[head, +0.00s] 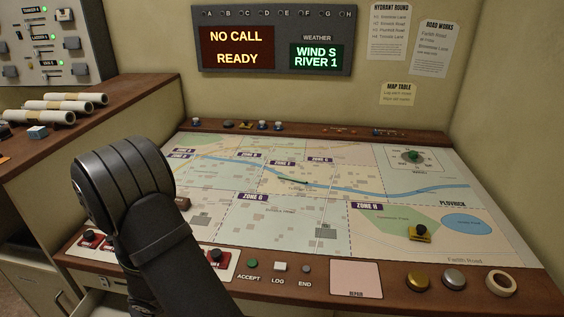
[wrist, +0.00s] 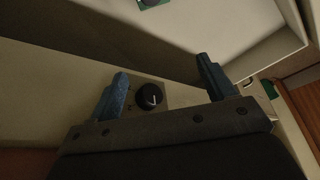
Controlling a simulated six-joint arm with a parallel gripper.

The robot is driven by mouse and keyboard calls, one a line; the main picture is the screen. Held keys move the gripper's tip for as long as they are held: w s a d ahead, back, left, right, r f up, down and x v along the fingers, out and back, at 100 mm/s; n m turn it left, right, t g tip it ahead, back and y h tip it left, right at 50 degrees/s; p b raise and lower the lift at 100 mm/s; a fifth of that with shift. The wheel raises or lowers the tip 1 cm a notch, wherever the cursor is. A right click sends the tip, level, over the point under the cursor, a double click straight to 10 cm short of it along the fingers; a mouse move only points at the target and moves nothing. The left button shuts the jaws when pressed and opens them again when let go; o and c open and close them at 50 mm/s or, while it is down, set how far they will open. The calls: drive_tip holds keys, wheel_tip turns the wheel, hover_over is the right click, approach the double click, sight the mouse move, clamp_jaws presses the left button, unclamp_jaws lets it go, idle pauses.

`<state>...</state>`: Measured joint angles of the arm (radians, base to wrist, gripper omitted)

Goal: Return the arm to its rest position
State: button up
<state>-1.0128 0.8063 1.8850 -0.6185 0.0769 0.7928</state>
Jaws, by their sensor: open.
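My gripper (wrist: 162,68) shows in the wrist view with its two blue fingers wide apart and nothing between them. It points down past a black round knob (wrist: 150,96) with a pale pointer line, on a small plate; I cannot tell how far apart they are. In the head view my dark arm (head: 175,255) rises at the lower left, in front of the left part of the map table (head: 395,295). The arm bends at a large rounded joint. My gripper does not show in the head view.
The wall board (head: 275,82) reads NO CALL, READY, WIND S, RIVER 1. Rolled papers (head: 62,106) lie on the left counter. An open drawer (head: 100,303) shows below.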

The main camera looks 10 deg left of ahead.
wheel_tip(320, 180, up, 10)
drive_tip(key=d+m+t+h, duration=0.1)
drive_tip(key=m, duration=0.3)
drive_tip(key=shift+w+d, duration=0.25)
drive_tip(key=shift+d, duration=0.05)
drive_tip(key=shift+r, duration=0.1)
